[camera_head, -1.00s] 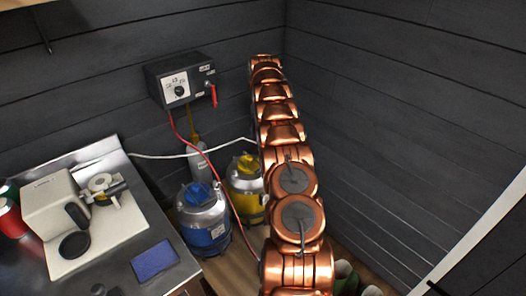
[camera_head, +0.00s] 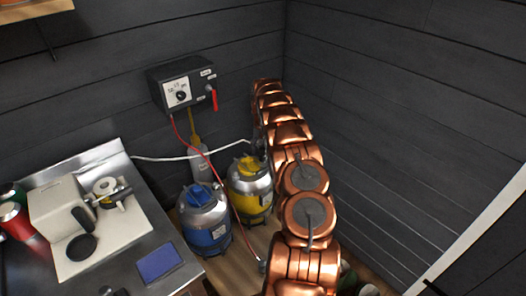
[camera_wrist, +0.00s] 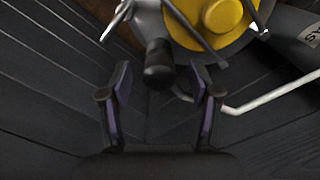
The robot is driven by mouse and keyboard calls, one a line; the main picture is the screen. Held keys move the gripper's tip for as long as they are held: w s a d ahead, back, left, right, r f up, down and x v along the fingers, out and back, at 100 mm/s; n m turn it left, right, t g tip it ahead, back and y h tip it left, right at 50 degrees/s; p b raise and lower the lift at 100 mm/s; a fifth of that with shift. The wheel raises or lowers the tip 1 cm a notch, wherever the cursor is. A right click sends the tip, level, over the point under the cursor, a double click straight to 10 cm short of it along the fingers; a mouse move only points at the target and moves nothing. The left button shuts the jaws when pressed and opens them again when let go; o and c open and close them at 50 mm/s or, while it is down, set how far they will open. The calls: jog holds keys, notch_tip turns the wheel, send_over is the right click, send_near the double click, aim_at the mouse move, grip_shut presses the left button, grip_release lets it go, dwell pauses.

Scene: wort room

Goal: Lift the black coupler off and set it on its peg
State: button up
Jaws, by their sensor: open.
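A black knob-ended part (camera_wrist: 158,68), which looks like the coupler, shows in the wrist view beside the yellow-topped keg (camera_wrist: 222,14). My gripper (camera_wrist: 160,82) is open, with one finger on each side of the black part's lower end. I cannot tell whether either finger touches it. In the head view the yellow keg (camera_head: 250,190) stands on the floor just left of my arm. My gripper and the black part are hidden there behind my copper arm. I cannot make out the peg.
A blue-topped keg (camera_head: 205,222) stands left of the yellow one. A grey bottle (camera_head: 199,166) is behind them. A white hose (camera_head: 190,158) and a red hose (camera_head: 229,200) run past the kegs. A wall control box (camera_head: 182,82) hangs above. A steel counter (camera_head: 120,255) is at left.

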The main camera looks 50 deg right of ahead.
jog(key=shift+f, duration=0.2)
jog(key=shift+c, duration=0.2)
grip_shut()
